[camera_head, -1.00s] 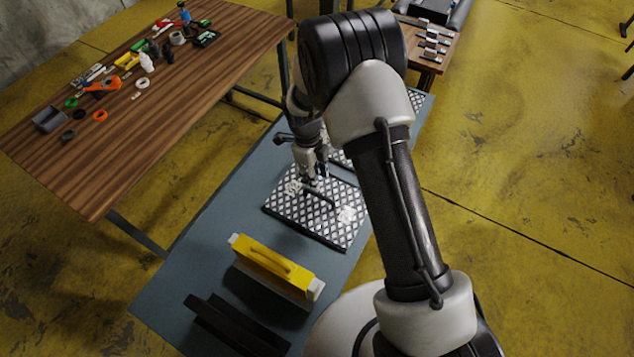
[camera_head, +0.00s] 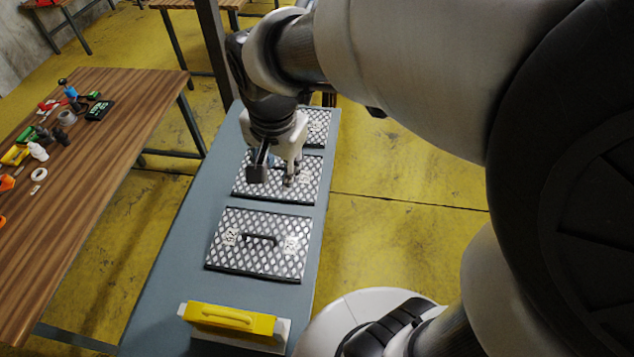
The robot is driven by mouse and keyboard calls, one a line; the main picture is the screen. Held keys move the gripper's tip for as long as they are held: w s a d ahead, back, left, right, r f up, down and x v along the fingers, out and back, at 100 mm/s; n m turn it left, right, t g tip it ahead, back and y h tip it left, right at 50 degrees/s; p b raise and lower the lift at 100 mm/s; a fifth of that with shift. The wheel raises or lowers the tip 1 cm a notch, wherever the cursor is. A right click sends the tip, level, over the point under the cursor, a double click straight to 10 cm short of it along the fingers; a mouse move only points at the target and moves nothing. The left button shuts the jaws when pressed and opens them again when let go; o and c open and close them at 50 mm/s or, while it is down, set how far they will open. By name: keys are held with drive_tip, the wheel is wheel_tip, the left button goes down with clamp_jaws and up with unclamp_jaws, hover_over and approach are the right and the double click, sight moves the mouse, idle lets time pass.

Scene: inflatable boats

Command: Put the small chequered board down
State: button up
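Three chequered black-and-white boards lie in a row on the blue-grey bench top (camera_head: 165,290). The near board (camera_head: 222,258) lies flat with its dark handle in clear view. My gripper (camera_head: 274,176) is low over the middle board (camera_head: 308,186) and hides part of it, including most of its handle area. The gripper's two fingers stand apart with board surface showing between them. The far board (camera_head: 318,128) is partly hidden behind my wrist. I cannot tell whether the fingers touch the middle board.
A yellow-handled tool with a pale base (camera_head: 232,318) lies on the bench in front of the near board. A wooden table (camera_head: 105,165) with small tools stands to the left. My own arm covers the right side.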

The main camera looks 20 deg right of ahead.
drive_tip(key=s+d+r+n+t, duration=0.1)
drive_tip(key=s+r+n, duration=0.1)
drive_tip(key=s+n, duration=0.3)
drive_tip(key=s+d+r+n+t, duration=0.1)
drive_tip(key=s+r+n, duration=0.1)
drive_tip(key=s+n, duration=0.3)
drive_tip(key=s, duration=0.4)
drive_tip(key=shift+s+d, duration=0.25)
drive_tip(key=shift+d, duration=0.1)
